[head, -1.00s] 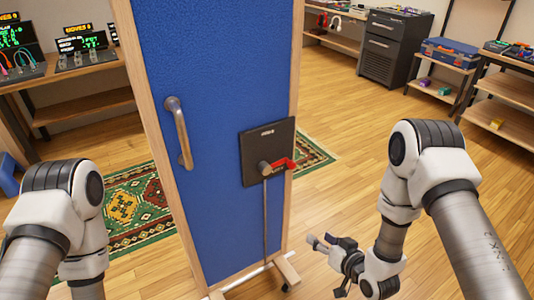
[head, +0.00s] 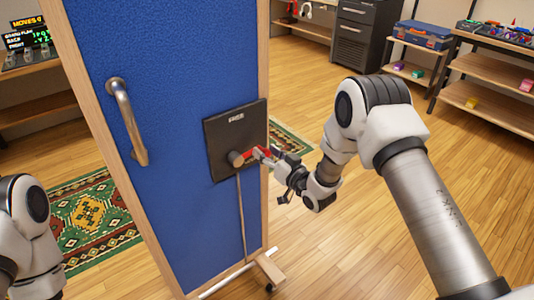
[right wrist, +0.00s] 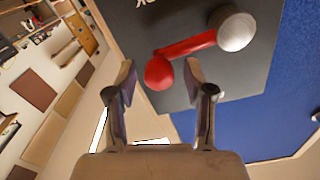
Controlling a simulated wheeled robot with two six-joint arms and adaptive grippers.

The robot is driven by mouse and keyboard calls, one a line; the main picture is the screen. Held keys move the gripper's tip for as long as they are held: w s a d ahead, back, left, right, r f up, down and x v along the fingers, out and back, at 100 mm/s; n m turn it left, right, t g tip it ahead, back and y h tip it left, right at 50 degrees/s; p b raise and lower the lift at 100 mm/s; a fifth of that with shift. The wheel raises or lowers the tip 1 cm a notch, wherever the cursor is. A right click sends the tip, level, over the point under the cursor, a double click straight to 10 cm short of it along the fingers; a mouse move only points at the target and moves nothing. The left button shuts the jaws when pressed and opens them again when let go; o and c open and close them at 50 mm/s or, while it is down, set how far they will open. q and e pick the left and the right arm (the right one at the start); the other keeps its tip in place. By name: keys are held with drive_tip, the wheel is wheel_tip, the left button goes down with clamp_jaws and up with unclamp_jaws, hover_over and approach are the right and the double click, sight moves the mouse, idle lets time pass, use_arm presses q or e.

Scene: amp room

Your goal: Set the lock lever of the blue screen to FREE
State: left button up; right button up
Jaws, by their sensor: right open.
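The blue screen (head: 175,75) stands upright in a wooden frame, with a grey handle (head: 127,120) on its left side. A black lock plate (head: 222,133) is fixed on its right side. The red lock lever (head: 256,153) points right from a grey hub (head: 236,158). In the right wrist view the red lever (right wrist: 195,46) ends in a round knob just beyond and between the fingertips. My right gripper (head: 268,158) is open at the lever's end; in the wrist view its fingers (right wrist: 160,85) are apart. Only my left arm shows, without its gripper.
A thin rod (head: 242,220) runs down from the hub to the screen's wheeled foot (head: 268,270). A green patterned rug (head: 90,215) lies behind the screen. Shelves (head: 490,110) and a dark cabinet (head: 358,35) stand at the back right. The floor on the right is clear.

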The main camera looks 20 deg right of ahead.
drive_tip(key=shift+w, duration=0.1)
drive_tip(key=shift+f, duration=0.1)
drive_tip(key=c, duration=0.3)
clamp_jaws()
